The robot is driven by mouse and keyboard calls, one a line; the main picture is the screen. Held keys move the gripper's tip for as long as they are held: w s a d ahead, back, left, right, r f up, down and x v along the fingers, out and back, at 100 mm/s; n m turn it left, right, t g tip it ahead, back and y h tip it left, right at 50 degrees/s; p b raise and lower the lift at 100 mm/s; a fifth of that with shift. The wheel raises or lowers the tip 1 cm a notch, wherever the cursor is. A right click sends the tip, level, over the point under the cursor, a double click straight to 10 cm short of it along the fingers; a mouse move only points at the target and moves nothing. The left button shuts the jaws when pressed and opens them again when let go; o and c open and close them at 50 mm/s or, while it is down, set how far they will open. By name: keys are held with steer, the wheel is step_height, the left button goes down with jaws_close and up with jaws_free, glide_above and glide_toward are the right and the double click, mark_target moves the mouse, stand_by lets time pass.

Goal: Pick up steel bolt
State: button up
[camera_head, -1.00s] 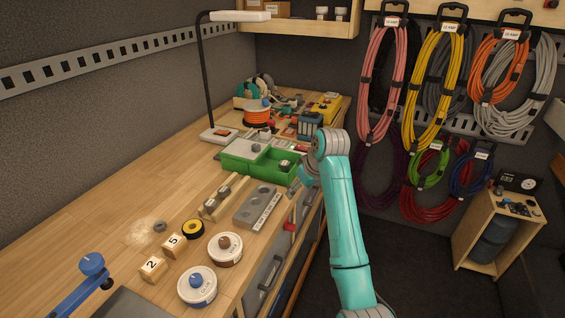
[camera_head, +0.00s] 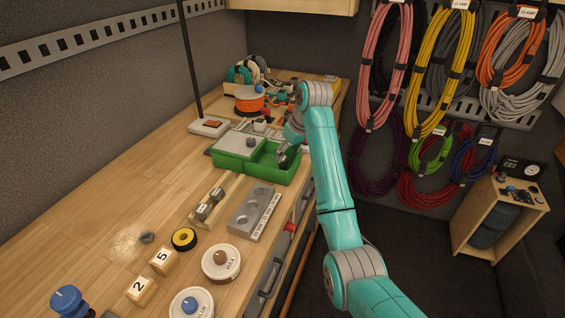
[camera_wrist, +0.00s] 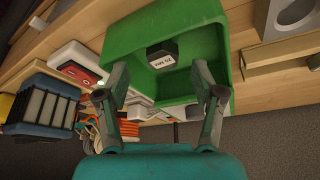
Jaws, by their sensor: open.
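A dark hexagonal metal piece with a white label (camera_wrist: 162,54) lies in the green bin (camera_wrist: 128,45). Only its top shows clearly, so I cannot tell whether it is the steel bolt. In the head view the bin (camera_head: 272,178) stands towards the back of the bench, and my gripper (camera_head: 287,153) is over its right part. In the wrist view my gripper (camera_wrist: 160,76) is open and empty, with a finger on each side below the labelled piece. Another small grey metal piece (camera_head: 147,237) lies beside sawdust on the bench.
Short metal pieces lie on a wooden rack (camera_head: 211,204) beside a grey block with round recesses (camera_head: 254,210). A tape roll (camera_head: 184,239), numbered wooden blocks (camera_head: 163,260) and a wax tin (camera_head: 221,262) stand nearer. An orange spool (camera_head: 249,101) is behind the bin. The left bench is mostly clear.

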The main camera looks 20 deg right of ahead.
mark_target(283, 163)
steer(key=shift+a+x, duration=0.2)
steer(key=shift+x, duration=2.45)
jaws_close()
